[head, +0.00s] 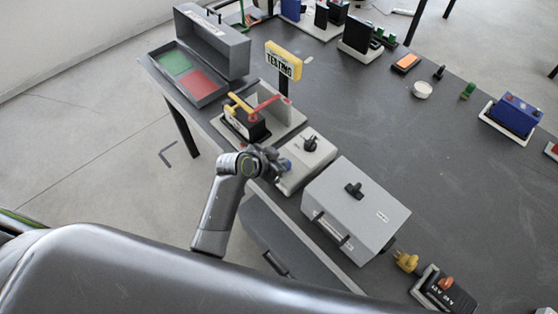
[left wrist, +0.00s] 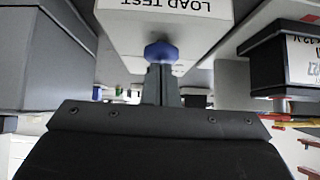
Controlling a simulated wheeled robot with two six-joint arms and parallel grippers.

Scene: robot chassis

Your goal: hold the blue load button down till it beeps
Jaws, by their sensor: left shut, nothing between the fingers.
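The load tester is a small light-grey box (head: 312,158) with a black knob on top, near the table's front edge. In the left wrist view, its white face (left wrist: 190,25) reads "LOAD TEST" upside down. The blue load button (left wrist: 161,50) sticks out of that face; a bit of blue (head: 286,163) also shows in the head view. My left gripper (head: 278,166) is at the button side of the box. In the left wrist view, its fingers (left wrist: 161,72) are shut and empty, with tips at the button. I cannot tell whether the button is pressed in. My right gripper is out of view.
A black battery (head: 240,124) with red and yellow clamps stands left of the tester. A larger grey box (head: 360,205) with a knob stands close on its right. A yellow "TESTING" sign (head: 283,60) stands behind. The table's middle (head: 400,130) is mostly clear.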

